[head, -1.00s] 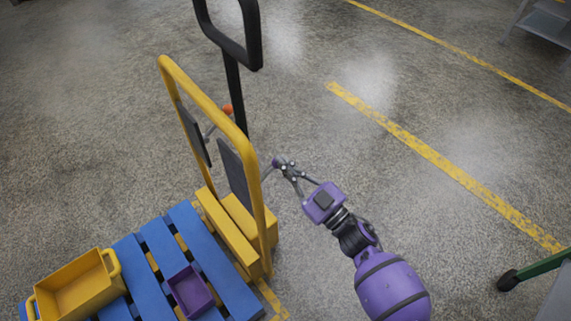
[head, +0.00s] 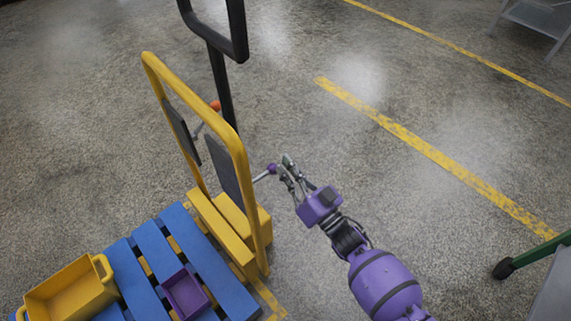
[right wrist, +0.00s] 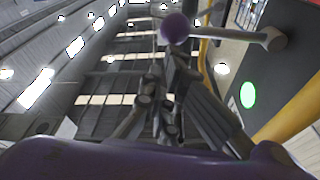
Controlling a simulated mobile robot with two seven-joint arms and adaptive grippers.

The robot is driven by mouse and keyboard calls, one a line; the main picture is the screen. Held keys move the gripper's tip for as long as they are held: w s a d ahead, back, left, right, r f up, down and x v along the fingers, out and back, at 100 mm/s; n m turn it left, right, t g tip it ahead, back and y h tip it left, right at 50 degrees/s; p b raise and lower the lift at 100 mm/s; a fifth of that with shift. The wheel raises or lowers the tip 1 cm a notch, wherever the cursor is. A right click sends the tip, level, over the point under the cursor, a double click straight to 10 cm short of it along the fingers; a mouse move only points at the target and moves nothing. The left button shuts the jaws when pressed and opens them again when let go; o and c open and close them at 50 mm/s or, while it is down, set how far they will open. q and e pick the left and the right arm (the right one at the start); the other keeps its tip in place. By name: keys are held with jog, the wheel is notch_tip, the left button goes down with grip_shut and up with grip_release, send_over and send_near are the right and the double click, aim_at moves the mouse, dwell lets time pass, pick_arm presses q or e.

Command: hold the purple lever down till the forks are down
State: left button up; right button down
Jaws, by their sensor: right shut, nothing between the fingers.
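The purple lever (head: 272,168) is a short grey rod with a purple ball knob on the right side of the yellow-framed pallet truck (head: 239,150). My right gripper (head: 287,167) is shut and empty, its fingertips right beside the knob; I cannot tell whether they touch. In the right wrist view the purple knob (right wrist: 174,28) shows just beyond the fingertips (right wrist: 176,62), with its rod running right to a pivot on a dark panel. A green light (right wrist: 247,94) glows on that panel. The forks are hidden beneath the blue pallet (head: 150,262). My left gripper is out of view.
A yellow bin (head: 68,291) and a small purple tray (head: 186,293) sit on the pallet. A black handle (head: 241,35) rises behind. The floor right of my arm is mostly open.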

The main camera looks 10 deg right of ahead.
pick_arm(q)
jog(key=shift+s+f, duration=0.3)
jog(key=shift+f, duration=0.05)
pick_arm(e)
jog(key=shift+d+f+m+h, duration=0.1)
jog(key=shift+f+m+h, duration=0.2)
jog(key=shift+f+m, duration=0.7)
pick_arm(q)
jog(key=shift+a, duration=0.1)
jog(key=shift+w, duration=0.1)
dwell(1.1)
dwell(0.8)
pick_arm(e)
jog(key=v, duration=1.1)
jog(key=shift+s+d+f, duration=0.15)
jog(key=shift+s+f, duration=0.05)
jog(key=shift+s, duration=0.15)
